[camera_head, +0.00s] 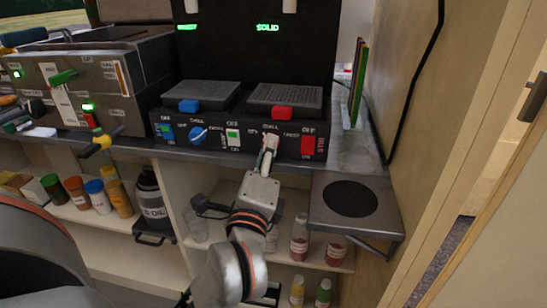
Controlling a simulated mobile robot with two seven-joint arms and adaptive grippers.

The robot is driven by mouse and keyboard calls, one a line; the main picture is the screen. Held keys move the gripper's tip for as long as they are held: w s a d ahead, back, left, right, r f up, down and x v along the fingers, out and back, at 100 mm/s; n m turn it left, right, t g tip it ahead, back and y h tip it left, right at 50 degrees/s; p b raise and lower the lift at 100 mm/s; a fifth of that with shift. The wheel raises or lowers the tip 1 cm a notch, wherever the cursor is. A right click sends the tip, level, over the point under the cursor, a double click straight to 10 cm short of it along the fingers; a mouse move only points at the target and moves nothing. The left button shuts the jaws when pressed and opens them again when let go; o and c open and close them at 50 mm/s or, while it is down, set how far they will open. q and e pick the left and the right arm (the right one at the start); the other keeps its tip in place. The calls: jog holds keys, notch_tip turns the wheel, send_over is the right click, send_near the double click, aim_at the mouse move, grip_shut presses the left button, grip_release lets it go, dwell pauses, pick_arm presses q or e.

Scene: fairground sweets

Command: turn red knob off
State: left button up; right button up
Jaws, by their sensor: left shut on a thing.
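My left gripper (268,147) reaches up to the front of the black machine (240,140) with two drip grids. It is shut at the right-hand dial position, between a white-and-green switch and a red switch. The red knob is hidden behind the fingers, so I cannot see which way it points. The matching blue knob (198,135) shows at the left of the same panel. My right gripper is not in view.
A red rocker switch (307,145) sits close right of my gripper, and a green-lit switch (233,138) close left. A side shelf with a black disc (350,199) juts out at the right. Bottles (299,238) stand on shelves below. A steel machine (85,85) stands at left.

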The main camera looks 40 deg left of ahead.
pick_arm(q)
jog(key=n, duration=0.3)
jog(key=shift+n+g+y+b, duration=0.3)
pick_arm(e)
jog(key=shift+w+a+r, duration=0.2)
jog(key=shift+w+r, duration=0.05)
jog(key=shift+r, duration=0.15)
pick_arm(q)
jog(key=o, duration=1.1)
